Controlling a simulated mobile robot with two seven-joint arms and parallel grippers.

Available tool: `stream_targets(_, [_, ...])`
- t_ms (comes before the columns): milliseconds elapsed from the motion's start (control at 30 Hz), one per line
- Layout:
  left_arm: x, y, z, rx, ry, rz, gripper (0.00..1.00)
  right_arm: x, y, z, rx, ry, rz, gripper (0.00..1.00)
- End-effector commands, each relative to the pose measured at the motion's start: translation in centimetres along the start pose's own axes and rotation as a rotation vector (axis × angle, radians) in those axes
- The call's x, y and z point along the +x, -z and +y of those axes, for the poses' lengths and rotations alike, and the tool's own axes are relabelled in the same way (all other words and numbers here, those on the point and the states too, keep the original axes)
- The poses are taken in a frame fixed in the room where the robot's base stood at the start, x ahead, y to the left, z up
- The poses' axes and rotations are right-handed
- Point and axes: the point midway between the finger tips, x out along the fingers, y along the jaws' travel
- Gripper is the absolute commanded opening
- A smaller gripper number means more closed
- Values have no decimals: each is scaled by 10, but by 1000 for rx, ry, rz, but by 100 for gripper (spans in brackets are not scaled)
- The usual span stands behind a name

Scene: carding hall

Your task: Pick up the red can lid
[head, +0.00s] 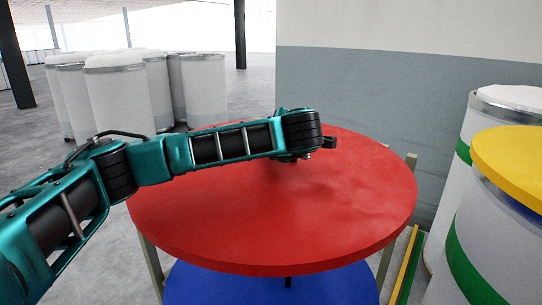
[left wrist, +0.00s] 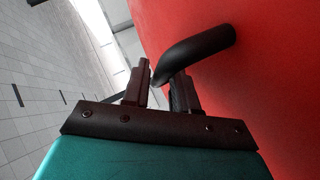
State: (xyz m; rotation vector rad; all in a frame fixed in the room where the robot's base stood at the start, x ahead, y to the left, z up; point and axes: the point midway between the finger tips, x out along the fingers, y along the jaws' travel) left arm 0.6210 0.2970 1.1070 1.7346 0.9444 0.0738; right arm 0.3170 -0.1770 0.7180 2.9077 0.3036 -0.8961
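The red can lid (head: 350,215) is a large flat disc lying level above a blue disc (head: 270,285). It fills the right of the left wrist view (left wrist: 275,110), where a curved black handle (left wrist: 200,46) stands on it. My left gripper (head: 330,143) is over the lid, its arm reaching across from the left. In the left wrist view its fingers (left wrist: 160,88) stand apart, with the handle's near end at the gap between them. I cannot tell whether they grip it. In the head view the handle is hidden. My right gripper is not in view.
Pale posts (head: 386,268) stand around the lid's rim. White drums (head: 470,245) with green bands are close on the right, one under a yellow lid (head: 520,160). More white drums (head: 118,100) stand behind on the left. A grey-and-white wall (head: 400,80) rises behind the lid.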

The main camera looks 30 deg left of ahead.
Motion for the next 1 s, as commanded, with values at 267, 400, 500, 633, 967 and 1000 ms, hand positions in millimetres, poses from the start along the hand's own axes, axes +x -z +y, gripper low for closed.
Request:
stream_targets(267, [12, 0, 0, 1, -1, -1, 28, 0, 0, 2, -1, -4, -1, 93])
stream_targets(400, [12, 0, 0, 1, -1, -1, 23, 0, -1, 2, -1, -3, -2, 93])
stream_targets(500, [12, 0, 0, 1, -1, -1, 13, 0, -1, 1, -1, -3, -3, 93])
stream_targets(633, [12, 0, 0, 1, -1, -1, 1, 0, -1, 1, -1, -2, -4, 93])
stream_targets(967, [12, 0, 0, 1, 0, -1, 0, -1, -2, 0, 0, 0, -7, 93])
stream_targets(1000, [12, 0, 0, 1, 0, -1, 0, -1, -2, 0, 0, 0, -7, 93])
